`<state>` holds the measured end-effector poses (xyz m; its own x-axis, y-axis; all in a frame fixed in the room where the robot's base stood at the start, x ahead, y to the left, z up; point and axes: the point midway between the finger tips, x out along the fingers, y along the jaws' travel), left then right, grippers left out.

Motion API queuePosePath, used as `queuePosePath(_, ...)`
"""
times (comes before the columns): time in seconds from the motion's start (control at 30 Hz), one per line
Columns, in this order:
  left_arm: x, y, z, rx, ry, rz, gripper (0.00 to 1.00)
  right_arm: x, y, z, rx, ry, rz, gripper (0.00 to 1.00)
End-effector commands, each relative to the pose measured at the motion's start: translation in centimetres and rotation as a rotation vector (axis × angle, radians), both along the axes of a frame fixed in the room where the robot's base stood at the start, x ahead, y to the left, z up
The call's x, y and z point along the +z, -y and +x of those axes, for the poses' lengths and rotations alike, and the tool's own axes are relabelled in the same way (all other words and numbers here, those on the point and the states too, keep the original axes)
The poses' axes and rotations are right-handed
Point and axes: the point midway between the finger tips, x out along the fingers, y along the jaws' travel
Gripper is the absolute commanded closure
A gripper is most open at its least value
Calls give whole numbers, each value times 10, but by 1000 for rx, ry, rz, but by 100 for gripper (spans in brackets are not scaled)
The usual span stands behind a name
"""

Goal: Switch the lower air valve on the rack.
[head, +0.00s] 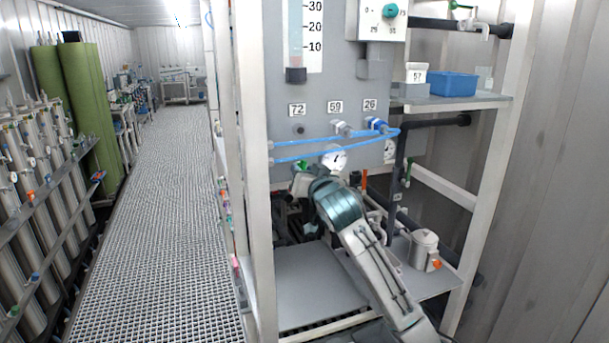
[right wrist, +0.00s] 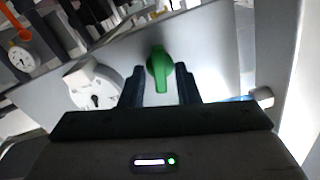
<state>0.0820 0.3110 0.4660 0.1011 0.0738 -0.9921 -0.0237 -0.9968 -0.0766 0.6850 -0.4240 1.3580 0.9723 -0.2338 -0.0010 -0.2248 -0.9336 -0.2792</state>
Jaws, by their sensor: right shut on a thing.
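The lower air valve shows as a green handle (head: 302,165) at the left of the rack's grey panel (head: 300,125), below the blue hoses. In the right wrist view the green handle (right wrist: 160,68) stands between the two dark fingers of my right gripper (right wrist: 160,92). That gripper is shut on the handle. In the head view my right gripper (head: 303,184) is partly hidden by its own wrist, just below and around the valve. My left gripper is not in view.
A round white gauge (head: 334,159) sits close right of the valve; it also shows in the right wrist view (right wrist: 95,88). Blue hoses (head: 310,150) cross just above. A white rack post (head: 252,150) stands at the left. A blue bin (head: 453,84) sits on the upper right shelf.

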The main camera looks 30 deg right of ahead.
Motion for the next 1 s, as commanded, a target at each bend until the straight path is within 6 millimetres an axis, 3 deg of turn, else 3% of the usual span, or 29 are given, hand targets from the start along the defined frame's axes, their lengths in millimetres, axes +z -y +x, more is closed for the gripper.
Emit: queuePosePath(1.0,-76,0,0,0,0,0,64,-5,2,-1,0,219,901,94)
